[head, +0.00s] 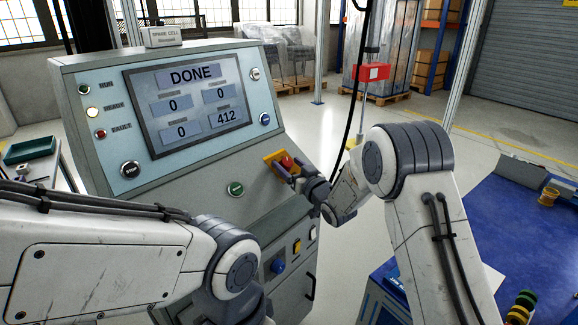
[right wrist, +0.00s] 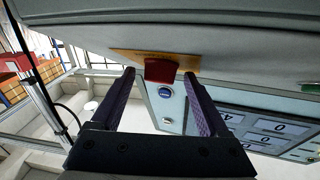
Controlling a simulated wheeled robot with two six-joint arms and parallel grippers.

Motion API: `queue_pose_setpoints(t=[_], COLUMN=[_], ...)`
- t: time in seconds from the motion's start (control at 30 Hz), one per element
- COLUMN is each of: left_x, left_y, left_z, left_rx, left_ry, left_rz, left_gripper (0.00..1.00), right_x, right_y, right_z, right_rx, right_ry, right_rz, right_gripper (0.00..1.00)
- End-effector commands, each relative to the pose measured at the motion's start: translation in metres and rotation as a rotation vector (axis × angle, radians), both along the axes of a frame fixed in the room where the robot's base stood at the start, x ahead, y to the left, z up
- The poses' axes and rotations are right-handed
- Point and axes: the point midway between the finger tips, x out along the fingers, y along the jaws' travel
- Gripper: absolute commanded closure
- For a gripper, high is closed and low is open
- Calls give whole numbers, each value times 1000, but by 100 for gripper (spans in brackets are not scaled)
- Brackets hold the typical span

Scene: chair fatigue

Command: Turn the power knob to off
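The console carries a red knob (head: 286,161) on a yellow plate (head: 273,160), low on its right side. I cannot read the plate's lettering. My right gripper (head: 296,172) is at this knob, coming from the right. In the right wrist view, the red knob (right wrist: 160,70) lies between the tips of my open right gripper (right wrist: 160,83), with a gap visible on its left side; I cannot tell whether the right finger touches it. A blue knob (head: 278,266) sits on the console's lower front. My left arm crosses the lower left, but its gripper is out of view.
The console screen (head: 189,102) reads DONE, with 412 in one box. A blue table (head: 505,235) stands at the right. Open floor lies behind my right arm.

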Motion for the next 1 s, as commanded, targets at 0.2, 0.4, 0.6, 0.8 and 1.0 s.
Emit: queue_pose_setpoints(t=[0.2,0.4,0.6,0.8,1.0], left_x=[0,0,0,0,0], left_y=[0,0,0,0,0], left_z=[0,-1,-4,-9,-7], left_rx=[0,0,0,0,0], left_ry=[0,0,0,0,0], left_rz=[0,0,0,0,0], left_gripper=[100,100,100,100,100], right_x=[0,0,1,3,5], right_y=[0,-1,-3,-6,-8], right_z=[0,0,-1,-1,-1], right_rx=[0,-4,-28,-78,-145], right_ry=[0,-4,-32,-87,-161], right_rz=[0,7,59,172,327], right_gripper=[100,100,100,100,100])
